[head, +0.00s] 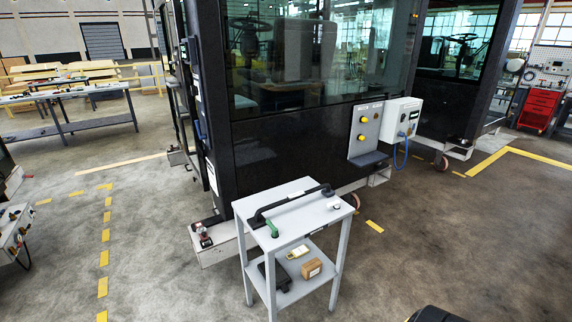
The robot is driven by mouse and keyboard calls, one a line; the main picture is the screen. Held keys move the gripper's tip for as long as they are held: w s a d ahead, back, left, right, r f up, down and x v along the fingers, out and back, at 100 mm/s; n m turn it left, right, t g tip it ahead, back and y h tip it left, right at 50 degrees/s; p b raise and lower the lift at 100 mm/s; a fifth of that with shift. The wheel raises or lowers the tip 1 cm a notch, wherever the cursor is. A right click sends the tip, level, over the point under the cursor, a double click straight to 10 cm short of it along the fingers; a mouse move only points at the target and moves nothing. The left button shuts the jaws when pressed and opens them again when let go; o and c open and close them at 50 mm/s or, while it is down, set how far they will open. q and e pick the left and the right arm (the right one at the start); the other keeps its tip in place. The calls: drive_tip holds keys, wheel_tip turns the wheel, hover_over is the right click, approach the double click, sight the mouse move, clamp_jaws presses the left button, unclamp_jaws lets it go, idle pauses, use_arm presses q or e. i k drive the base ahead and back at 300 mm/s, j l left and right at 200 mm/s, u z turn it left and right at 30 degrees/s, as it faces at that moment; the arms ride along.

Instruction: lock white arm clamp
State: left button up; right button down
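No clamp can be named for certain as the white arm clamp at this size. A grey trolley (295,225) stands in front of the cab. On its top lies a long black bar handle (290,204). A small green-handled part (272,229) sits at the bar's near left end, and a small white part (333,205) at its right. A small fixture with a red part (205,239) sits on the pale ledge at the cab's lower left corner; whether it is a clamp is unclear. Neither gripper is in view.
The dark glazed cab (300,135) fills the middle behind the trolley. A cardboard box (311,268) rests on the lower shelf. A white control box (401,119) hangs on the cab. A workbench (70,95) stands at left, a red cabinet (540,108) at right.

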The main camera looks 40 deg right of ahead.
sight(337, 203)
drive_tip(key=z, duration=1.75)
